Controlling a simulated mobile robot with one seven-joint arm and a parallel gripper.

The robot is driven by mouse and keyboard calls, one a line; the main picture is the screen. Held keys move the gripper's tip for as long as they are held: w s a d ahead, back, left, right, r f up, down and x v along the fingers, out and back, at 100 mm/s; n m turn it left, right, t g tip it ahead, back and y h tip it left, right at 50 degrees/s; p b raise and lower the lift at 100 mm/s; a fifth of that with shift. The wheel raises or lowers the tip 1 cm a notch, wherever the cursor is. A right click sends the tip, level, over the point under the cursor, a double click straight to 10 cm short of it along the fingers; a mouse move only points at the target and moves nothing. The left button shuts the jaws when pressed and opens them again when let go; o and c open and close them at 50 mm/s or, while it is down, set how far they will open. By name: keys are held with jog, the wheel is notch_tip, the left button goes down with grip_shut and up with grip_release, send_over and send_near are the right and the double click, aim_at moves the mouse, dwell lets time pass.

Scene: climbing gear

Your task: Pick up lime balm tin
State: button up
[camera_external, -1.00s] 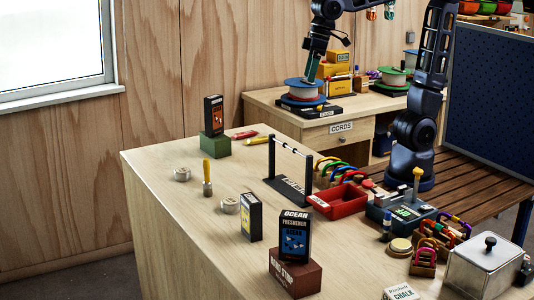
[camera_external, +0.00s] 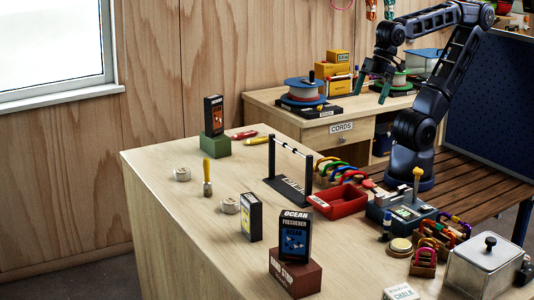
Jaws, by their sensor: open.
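No tin is readable as a lime balm tin. A small round tin with a pale yellowish lid (camera_external: 400,245) lies on the near bench, right of the red tray; its label is too small to read. Two other small round pale items, one (camera_external: 181,174) at the left and one (camera_external: 230,206) nearer the middle, also lie on the bench, and I cannot tell what they are. My gripper (camera_external: 374,88) is open and empty, pointing down above the right part of the back desk, well away from these round items.
The bench's left middle is fairly clear.

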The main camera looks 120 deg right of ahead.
dwell(0.3)
jog(key=c, duration=0.5)
